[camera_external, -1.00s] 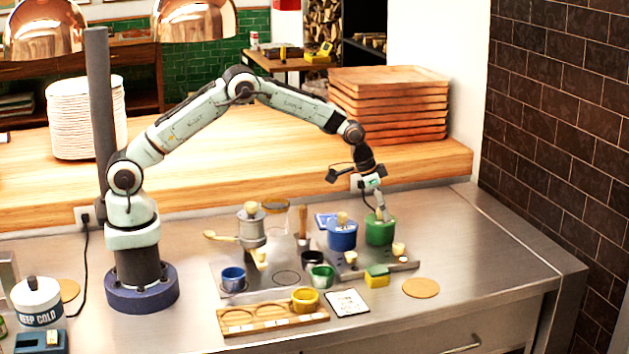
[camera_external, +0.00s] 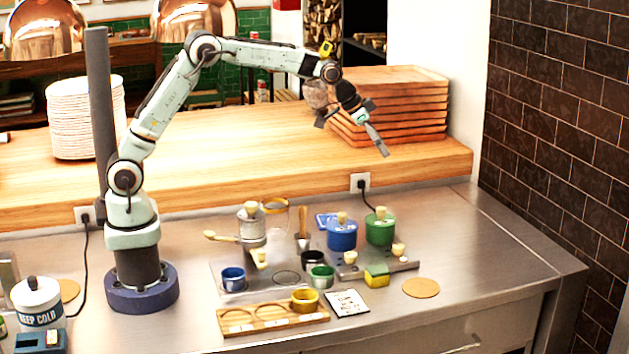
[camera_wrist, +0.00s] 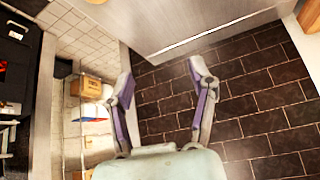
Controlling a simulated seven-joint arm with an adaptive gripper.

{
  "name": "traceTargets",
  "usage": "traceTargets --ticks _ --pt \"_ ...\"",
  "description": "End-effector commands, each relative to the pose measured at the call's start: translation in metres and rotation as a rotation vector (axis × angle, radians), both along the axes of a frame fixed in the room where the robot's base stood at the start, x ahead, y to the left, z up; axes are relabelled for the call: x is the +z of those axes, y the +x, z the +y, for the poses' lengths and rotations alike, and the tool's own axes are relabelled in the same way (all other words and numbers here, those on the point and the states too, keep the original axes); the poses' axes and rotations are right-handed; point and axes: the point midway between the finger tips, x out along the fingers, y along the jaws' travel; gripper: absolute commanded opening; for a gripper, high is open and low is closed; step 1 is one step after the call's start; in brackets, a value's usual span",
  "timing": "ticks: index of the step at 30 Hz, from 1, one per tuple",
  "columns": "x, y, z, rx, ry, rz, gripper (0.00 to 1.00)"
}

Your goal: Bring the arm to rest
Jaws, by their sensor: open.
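My gripper (camera_external: 380,146) is raised well above the steel counter (camera_external: 480,230), in front of the stack of wooden trays in the external view. It holds nothing. In the wrist view my gripper (camera_wrist: 160,80) shows two fingers spread apart with empty space between them. The wrist camera looks away from the counter things, toward a dark tiled surface (camera_wrist: 260,110). The green canister (camera_external: 380,228) and the blue canister (camera_external: 342,234) stand upright on the counter below, apart from my gripper.
Wooden trays (camera_external: 400,100) are stacked behind my gripper. Copper lamps (camera_external: 195,18) hang at upper left. A white plate stack (camera_external: 82,120) stands left.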

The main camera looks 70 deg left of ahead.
Motion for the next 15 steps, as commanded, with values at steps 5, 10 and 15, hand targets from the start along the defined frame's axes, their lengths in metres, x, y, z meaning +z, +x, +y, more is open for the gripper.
traceTargets --ticks 5,10,15 --pt "0.084 -0.091 0.006 0.059 -0.019 -0.043 0.57" --pt "0.087 -0.210 0.012 0.138 -0.006 0.054 0.57" --pt "0.031 -0.330 0.023 0.243 0.037 0.275 0.57"
